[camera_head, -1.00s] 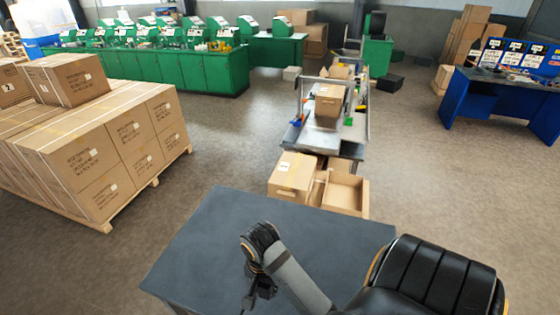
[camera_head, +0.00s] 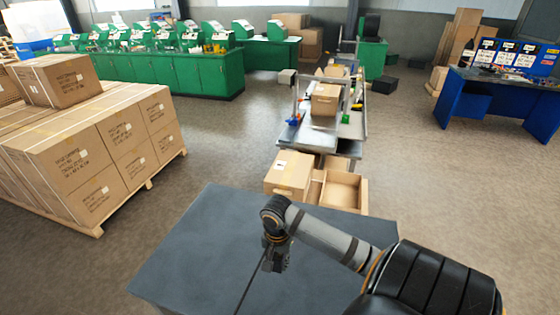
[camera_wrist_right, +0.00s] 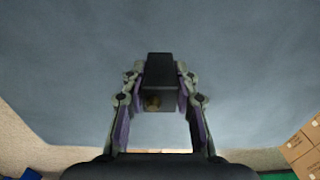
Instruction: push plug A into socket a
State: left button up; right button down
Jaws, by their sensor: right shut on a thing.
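My right gripper (camera_head: 275,262) is over the dark grey table in the head view. In the right wrist view its fingers (camera_wrist_right: 160,74) are shut on a black block-shaped plug (camera_wrist_right: 160,68) with a brass-coloured round part on its near face. Whether this plug is A cannot be told, as no letter shows. A thin dark cable (camera_head: 250,282) runs from the gripper down to the lower left in the head view. No socket can be made out in either view. My left gripper is not in view.
The dark grey table (camera_head: 200,250) looks bare around the gripper. Open cardboard boxes (camera_head: 343,190) stand beyond its far edge. A pallet of stacked cartons (camera_head: 95,165) is at the left. A blue workbench (camera_head: 470,93) is at the far right.

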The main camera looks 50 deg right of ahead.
aim_at(280, 264)
jog(key=shift+w+d+f, duration=0.25)
jog(key=shift+d+f, duration=0.2)
jog(key=shift+f, duration=0.2)
jog(key=shift+w+d+f, duration=0.25)
jog(key=shift+d+f, duration=0.15)
jog(key=shift+f, duration=0.2)
jog(key=shift+d+f, duration=0.15)
jog(key=shift+f, duration=0.75)
jog(key=shift+d+f, duration=0.1)
jog(key=shift+f, duration=0.8)
jog(key=c, duration=1)
grip_release()
jog(key=shift+f, duration=0.1)
notch_tip(280, 264, up, 12)
jog(key=shift+r+p, duration=0.15)
jog(key=shift+p, duration=0.45)
